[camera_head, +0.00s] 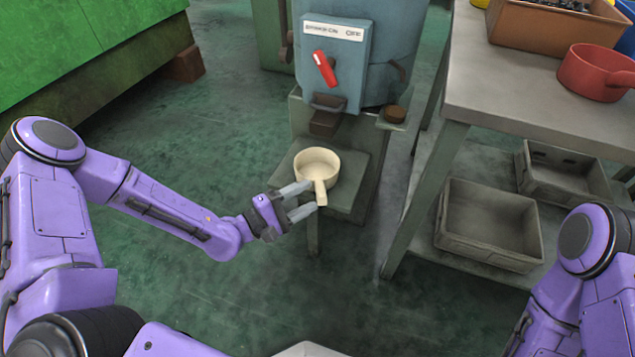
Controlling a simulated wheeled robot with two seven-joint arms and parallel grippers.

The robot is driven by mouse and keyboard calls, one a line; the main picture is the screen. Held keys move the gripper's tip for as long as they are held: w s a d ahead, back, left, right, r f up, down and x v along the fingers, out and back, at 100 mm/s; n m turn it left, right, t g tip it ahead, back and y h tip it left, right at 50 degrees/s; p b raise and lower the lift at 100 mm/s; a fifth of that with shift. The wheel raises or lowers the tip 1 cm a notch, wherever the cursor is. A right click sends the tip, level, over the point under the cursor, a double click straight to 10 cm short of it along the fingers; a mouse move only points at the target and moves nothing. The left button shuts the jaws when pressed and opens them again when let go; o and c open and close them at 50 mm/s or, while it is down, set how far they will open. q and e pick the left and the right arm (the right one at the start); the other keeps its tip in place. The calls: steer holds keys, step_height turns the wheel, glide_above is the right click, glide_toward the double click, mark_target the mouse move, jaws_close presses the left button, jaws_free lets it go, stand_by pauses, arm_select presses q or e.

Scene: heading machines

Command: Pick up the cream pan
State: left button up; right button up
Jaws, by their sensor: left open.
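The cream pan (317,167) sits upright on the small grey-green shelf at the front of the blue machine. Its short handle points toward me and slightly right. My left gripper (307,199) is open at the handle, with one finger on the far side near the pan's wall and the other on the near side. The handle end shows by the fingertips; I cannot tell whether they touch it. My right arm (585,265) shows at the lower right, but its gripper is not visible.
The blue machine (385,45) with a red lever (325,69) stands behind the pan. At right, a grey table (500,95) holds a red pan (597,72) and a brown bin (545,27). Grey crates (490,222) lie below it. Open green floor (240,290) lies in front.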

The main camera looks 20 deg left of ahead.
arm_select(q)
steer(key=b+x, duration=0.2)
steer(key=x, duration=0.4)
steer(key=shift+d, duration=0.4)
steer(key=shift+s, duration=0.1)
jaws_close()
steer(key=shift+r, duration=0.1)
